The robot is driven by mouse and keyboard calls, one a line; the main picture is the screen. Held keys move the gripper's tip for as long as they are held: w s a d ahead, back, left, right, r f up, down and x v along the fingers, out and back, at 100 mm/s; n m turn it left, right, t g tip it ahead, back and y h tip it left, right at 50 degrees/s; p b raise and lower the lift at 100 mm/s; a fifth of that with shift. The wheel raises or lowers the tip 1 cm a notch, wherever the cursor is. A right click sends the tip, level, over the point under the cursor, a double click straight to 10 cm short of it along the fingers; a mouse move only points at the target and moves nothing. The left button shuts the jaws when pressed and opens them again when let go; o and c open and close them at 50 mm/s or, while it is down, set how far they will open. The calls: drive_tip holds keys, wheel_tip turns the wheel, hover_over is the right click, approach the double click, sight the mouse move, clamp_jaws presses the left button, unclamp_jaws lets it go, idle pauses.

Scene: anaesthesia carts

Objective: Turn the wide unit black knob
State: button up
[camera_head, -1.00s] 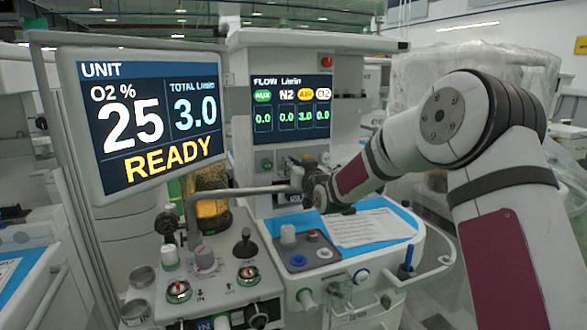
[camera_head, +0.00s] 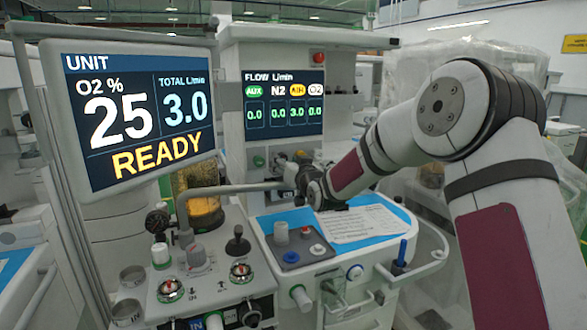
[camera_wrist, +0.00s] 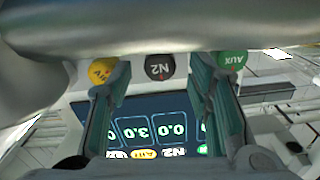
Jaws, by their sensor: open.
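The black knob (camera_wrist: 159,67), marked N2, sits between a yellow knob (camera_wrist: 103,71) and a green knob (camera_wrist: 233,63) in the wrist view, which is upside down. My gripper (camera_wrist: 158,74) is open, with one finger on each side of the black knob in the picture. I cannot tell whether the fingers touch it or how far off it is. In the head view my gripper (camera_head: 303,174) is below the flow screen (camera_head: 284,105), close to the knob panel. The black knob is small and partly hidden there.
A grey curved rail (camera_head: 230,187) runs left of my gripper, and a silver bar (camera_wrist: 150,25) crosses the top of the wrist view. A large screen (camera_head: 135,115) reads READY. Papers (camera_head: 350,224) lie on the blue worktop below my gripper.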

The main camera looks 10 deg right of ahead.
drive_tip(key=v, duration=1.1)
drive_tip(key=shift+s, duration=0.2)
drive_tip(key=shift+s, duration=0.1)
drive_tip(key=s+d+f+g+h, duration=0.2)
drive_tip(key=s+g, duration=0.3)
drive_tip(key=s, duration=1.2)
drive_tip(key=s+d+f+m+g+h, duration=0.1)
drive_tip(key=s+d+g, duration=0.35)
drive_tip(key=s, duration=1.35)
drive_tip(key=s+d+f+g+h, duration=0.15)
drive_tip(key=s+g, duration=0.55)
drive_tip(key=s, duration=1)
wheel_tip(320, 180, up, 15)
drive_tip(key=t+p, duration=0.3)
drive_tip(key=p, duration=1.1)
drive_tip(key=shift+w+a, duration=0.2)
